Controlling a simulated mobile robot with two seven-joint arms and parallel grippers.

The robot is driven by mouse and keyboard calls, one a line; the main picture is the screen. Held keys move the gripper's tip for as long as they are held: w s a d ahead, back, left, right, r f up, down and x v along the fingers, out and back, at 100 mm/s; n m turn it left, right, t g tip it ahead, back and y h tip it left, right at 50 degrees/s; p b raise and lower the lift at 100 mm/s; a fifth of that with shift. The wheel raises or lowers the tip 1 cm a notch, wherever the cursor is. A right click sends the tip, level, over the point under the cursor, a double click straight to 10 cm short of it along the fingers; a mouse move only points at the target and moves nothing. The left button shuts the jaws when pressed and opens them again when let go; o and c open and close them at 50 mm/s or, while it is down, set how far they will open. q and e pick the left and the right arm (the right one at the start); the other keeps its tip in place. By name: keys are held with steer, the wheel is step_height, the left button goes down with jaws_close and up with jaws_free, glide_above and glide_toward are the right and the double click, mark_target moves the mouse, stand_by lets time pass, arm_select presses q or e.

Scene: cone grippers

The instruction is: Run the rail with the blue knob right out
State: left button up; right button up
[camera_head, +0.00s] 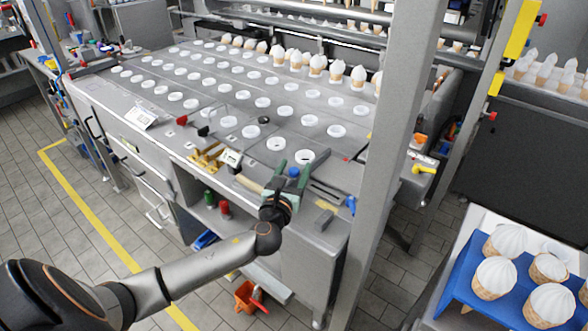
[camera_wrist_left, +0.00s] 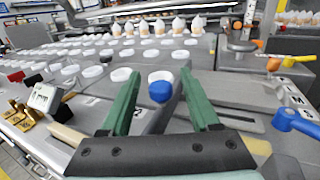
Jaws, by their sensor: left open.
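The blue knob (camera_head: 293,171) sits on the steel worktop near its front edge. In the left wrist view the blue knob (camera_wrist_left: 160,91) stands between my two green fingers, at the near end of a grey rail (camera_wrist_left: 155,121). My left gripper (camera_head: 291,166) is open, with one finger on each side of the knob. I cannot tell whether either finger touches it. My right gripper is not in view.
Rows of white rings (camera_head: 229,122) and several filled cones (camera_head: 337,72) cover the worktop behind. A brass fixture (camera_head: 207,158) is left of the gripper. A blue lever (camera_wrist_left: 296,122) is to the right. A steel post (camera_head: 385,130) rises on the right.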

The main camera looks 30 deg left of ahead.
arm_select(q)
jaws_close()
stand_by(0.5)
stand_by(0.9)
